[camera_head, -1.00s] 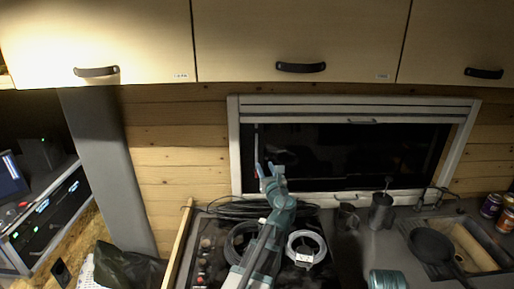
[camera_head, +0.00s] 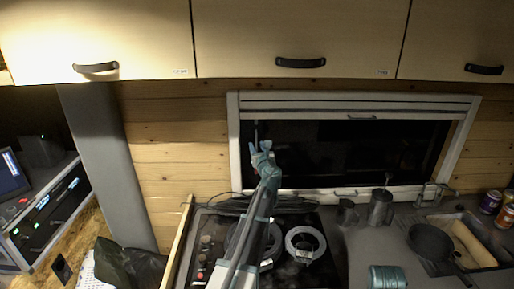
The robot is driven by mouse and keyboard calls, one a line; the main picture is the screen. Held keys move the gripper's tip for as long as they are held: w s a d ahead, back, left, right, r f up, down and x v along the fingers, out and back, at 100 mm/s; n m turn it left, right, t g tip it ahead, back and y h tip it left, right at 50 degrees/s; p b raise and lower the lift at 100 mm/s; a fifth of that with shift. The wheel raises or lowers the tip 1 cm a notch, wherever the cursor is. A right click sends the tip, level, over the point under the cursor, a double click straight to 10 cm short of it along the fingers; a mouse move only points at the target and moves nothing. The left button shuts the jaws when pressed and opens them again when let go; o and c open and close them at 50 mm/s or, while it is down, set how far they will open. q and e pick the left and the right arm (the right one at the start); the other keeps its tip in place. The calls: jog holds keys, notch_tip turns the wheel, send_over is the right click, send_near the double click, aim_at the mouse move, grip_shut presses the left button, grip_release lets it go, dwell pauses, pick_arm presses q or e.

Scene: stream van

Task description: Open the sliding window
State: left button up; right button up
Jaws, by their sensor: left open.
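The sliding window (camera_head: 350,160) is set in the wooden wall above the counter, with a pale frame (camera_head: 236,150) and dark glass. A roller blind or slatted bar with a small handle (camera_head: 361,117) runs along its top. A thin pale upright strip (camera_head: 256,134) shows near the left side of the glass. My left gripper (camera_head: 260,150) is open, raised in front of the window's left part, close to that strip. I cannot tell whether it touches it. My left arm hides part of the lower frame.
Metal mugs (camera_head: 380,207), a black pan (camera_head: 432,242), a sink and cans (camera_head: 490,201) stand to the right. Cabinets (camera_head: 300,35) overhang the window. A grey column (camera_head: 105,165) stands left.

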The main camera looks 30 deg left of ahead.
pick_arm(q)
grip_shut()
dwell(1.5)
